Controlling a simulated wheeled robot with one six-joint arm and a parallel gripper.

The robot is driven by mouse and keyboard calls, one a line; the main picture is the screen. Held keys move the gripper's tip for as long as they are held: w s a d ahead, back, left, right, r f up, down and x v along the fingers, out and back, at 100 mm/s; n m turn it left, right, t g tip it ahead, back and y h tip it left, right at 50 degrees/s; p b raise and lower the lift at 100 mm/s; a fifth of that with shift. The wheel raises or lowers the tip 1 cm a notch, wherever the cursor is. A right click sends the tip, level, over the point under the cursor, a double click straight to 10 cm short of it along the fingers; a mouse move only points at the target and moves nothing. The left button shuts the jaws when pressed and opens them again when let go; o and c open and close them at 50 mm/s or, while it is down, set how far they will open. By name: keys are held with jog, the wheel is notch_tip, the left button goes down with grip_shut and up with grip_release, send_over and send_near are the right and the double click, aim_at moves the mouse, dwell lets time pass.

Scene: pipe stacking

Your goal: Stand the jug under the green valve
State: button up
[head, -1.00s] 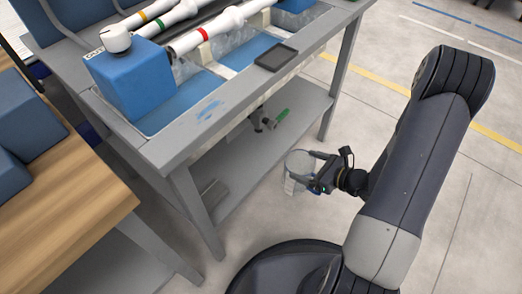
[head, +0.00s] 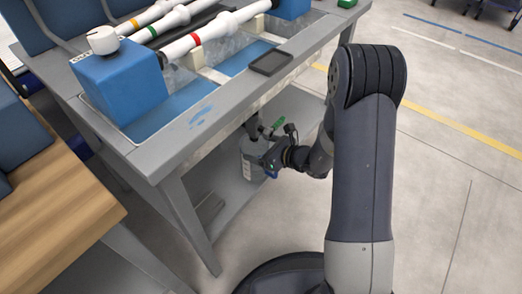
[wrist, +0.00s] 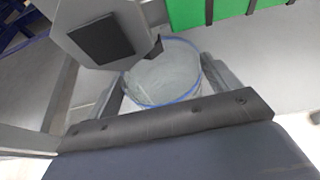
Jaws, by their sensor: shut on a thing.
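The jug (head: 247,163) is clear and pale with a blue rim. In the head view it is upright over the lower shelf, near the valve; I cannot tell whether its base touches the shelf. The wrist view shows its open top (wrist: 165,78). My gripper (head: 264,162) is shut on the jug, with a finger on each side of it in the wrist view. The green valve handle (head: 278,124) is just above and right of the jug. In the wrist view the green handle (wrist: 225,9) is at the top, and a grey fitting (wrist: 88,32) overlaps the jug's left rim.
The grey bench (head: 180,150) has its top above the jug and a leg (head: 190,222) at front left. White pipes (head: 215,33), a blue block (head: 122,85) and a black tray (head: 271,62) are on top. Open floor (head: 440,190) lies to the right.

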jog(key=shift+f, duration=0.3)
jog(key=shift+b, duration=0.3)
jog(key=shift+f, duration=0.2)
jog(key=o, duration=1.2)
jog(key=shift+c, duration=0.2)
jog(key=shift+r, duration=0.15)
jog(key=p+v, duration=0.3)
jog(key=v, duration=0.9)
jog(key=shift+r, duration=0.15)
